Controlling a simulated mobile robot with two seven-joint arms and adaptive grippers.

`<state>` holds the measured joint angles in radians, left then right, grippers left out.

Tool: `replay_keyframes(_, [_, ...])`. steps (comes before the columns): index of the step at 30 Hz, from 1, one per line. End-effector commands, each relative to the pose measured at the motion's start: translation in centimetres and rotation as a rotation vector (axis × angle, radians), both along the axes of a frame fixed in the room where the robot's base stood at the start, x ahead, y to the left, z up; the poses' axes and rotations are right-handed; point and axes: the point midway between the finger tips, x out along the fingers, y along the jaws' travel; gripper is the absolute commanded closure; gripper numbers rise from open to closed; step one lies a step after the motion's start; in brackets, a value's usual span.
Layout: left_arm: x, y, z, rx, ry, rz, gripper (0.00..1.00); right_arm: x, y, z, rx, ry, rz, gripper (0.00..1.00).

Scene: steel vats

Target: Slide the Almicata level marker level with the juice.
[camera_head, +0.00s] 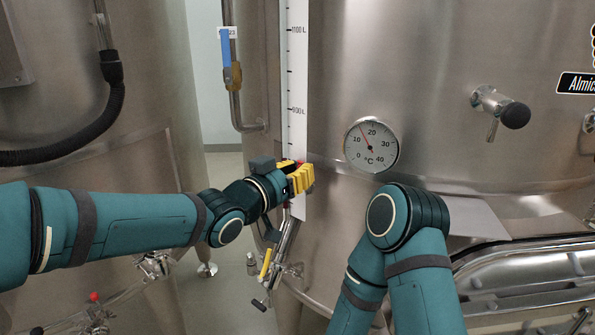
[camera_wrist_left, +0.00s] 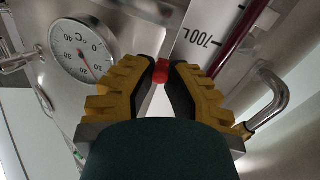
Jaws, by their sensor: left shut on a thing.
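The level marker is a small red piece (camera_wrist_left: 160,72), seen between my left fingertips in the left wrist view. My left gripper (camera_head: 300,176) is shut on it, at the white litre scale (camera_head: 297,75) on the steel vat, below the 900 L mark. In the left wrist view the scale (camera_wrist_left: 205,30) shows upside down with 700 L close to the marker. Dark red juice (camera_wrist_left: 238,38) shows in the tube along the scale; its top edge I cannot make out. My right gripper is out of view; only the right arm shows.
A round thermometer dial (camera_head: 371,146) sits on the vat right of the scale. A tap (camera_head: 503,107) sticks out further right. A pipe with a blue-handled valve (camera_head: 228,60) stands left of the scale. A yellow-handled valve (camera_head: 265,263) is below my left gripper.

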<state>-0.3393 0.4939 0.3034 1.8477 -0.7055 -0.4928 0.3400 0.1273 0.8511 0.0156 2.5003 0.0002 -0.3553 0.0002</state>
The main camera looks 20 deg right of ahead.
Motion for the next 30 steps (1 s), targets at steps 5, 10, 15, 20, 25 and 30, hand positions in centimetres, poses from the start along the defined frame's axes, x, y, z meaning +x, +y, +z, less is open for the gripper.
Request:
replay_keyframes(5, [0.0, 0.0, 0.0, 0.0, 0.0, 0.0, 0.5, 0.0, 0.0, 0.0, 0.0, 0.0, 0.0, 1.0])
replay_keyframes(10, [0.0, 0.0, 0.0, -0.001, -0.001, 0.0, 0.5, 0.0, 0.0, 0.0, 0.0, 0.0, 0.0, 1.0])
replay_keyframes(15, [-0.1, 0.2, 0.1, -0.001, 0.0, 0.001, 0.5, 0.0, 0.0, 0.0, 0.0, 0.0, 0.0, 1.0])
replay_keyframes(20, [-0.8, 1.5, 0.1, -0.001, -0.002, 0.001, 0.5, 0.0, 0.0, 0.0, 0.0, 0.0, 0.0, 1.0])
replay_keyframes(25, [-2.6, 4.4, 0.1, 0.0, -0.003, 0.003, 0.5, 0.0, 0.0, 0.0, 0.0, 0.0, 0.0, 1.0])
replay_keyframes(30, [-4.4, 7.3, 0.1, -0.001, -0.002, 0.003, 0.5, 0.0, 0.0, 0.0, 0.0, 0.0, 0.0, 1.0])
